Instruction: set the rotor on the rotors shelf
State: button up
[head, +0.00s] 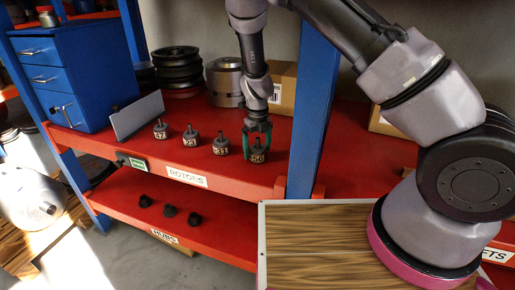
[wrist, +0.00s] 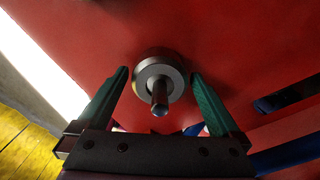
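A small dark rotor (head: 258,157) with a white number label stands upright on the red rotors shelf (head: 228,176), at the right end of a row of similar rotors. My gripper (head: 257,143) points down over it, with a green finger on each side. In the wrist view the rotor (wrist: 150,68) shows from above with its shaft towards the camera. The fingers of my gripper (wrist: 160,73) are open, with a narrow gap on each side of the rotor. The rotor's underside is hidden.
Other rotors stand to the left: labelled ones (head: 221,148), (head: 190,139) and (head: 161,131). A grey plate (head: 137,116) leans at the left. Black discs (head: 178,68), a metal cylinder (head: 226,85) and a box (head: 284,90) are behind. A blue post (head: 312,110) rises close to the right.

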aim_at(257, 138)
notch_tip(257, 138, up, 8)
jog(key=shift+f, duration=0.1)
dwell(0.4)
jog(key=shift+s, duration=0.1)
